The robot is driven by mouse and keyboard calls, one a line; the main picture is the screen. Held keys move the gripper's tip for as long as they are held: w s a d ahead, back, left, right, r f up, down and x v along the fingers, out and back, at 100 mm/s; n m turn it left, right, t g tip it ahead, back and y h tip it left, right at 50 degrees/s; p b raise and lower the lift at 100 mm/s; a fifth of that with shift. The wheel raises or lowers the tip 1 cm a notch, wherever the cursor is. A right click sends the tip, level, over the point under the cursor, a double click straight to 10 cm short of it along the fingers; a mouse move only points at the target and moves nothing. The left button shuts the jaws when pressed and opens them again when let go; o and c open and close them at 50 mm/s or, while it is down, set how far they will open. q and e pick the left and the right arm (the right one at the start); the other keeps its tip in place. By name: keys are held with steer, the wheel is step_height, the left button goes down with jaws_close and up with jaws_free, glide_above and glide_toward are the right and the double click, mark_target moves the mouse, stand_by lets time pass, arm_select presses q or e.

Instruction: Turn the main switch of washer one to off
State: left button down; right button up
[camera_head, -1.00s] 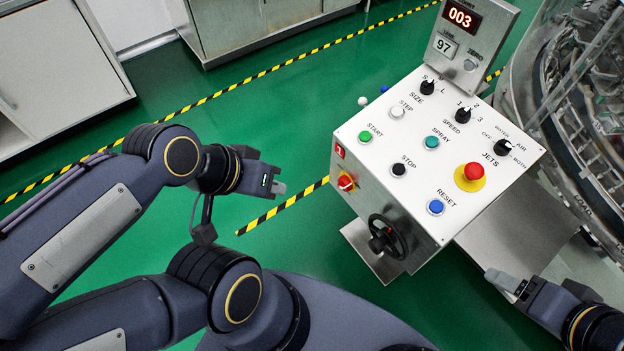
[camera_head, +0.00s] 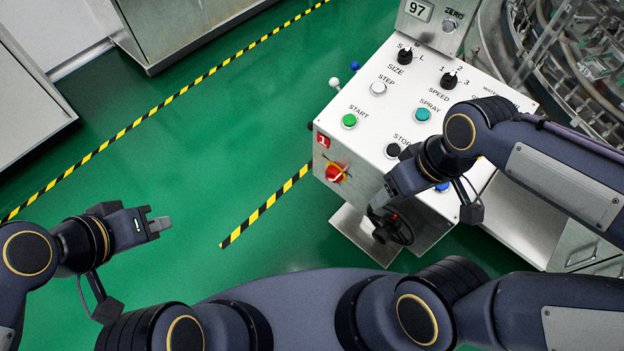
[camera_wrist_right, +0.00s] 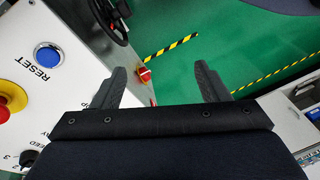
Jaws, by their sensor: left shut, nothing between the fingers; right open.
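The main switch (camera_head: 337,173) is a red rotary knob on a yellow plate, on the side face of the white washer control box, below a red label (camera_head: 323,141) with a 1. I cannot read its position. My right gripper (camera_head: 376,204) reaches over the box's front corner, to the right of the switch and near the black handwheel. In the right wrist view its fingers (camera_wrist_right: 163,82) are open and empty, and the red knob (camera_wrist_right: 144,74) shows between them, beyond the tips. My left gripper (camera_head: 158,226) is shut and empty over the floor, well left of the box.
The control box top (camera_head: 385,110) carries buttons and selector knobs, partly hidden by my right arm. The black handwheel (camera_head: 390,230) sticks out below my right gripper. The washer drum (camera_head: 575,60) is at the upper right. Green floor left of the box is clear.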

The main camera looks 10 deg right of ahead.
steer(key=w+a+f+n+g+h+b, duration=0.1)
steer(key=w+f+n+h+b, duration=0.1)
steer(key=f+n+b, duration=0.3)
steer(key=w+a+f+n+g+h+b, duration=0.1)
steer(key=w+f+g+h+b, duration=0.1)
steer(key=f, duration=0.5)
steer(key=n+t+h+b, duration=1.3)
steer(key=n+b, duration=0.3)
glide_toward(329, 179)
steer(key=x, duration=0.2)
steer(key=b+x, duration=0.2)
steer(key=x, duration=0.5)
steer(key=shift+w+d+r, duration=0.1)
steer(key=shift+w+d, duration=0.1)
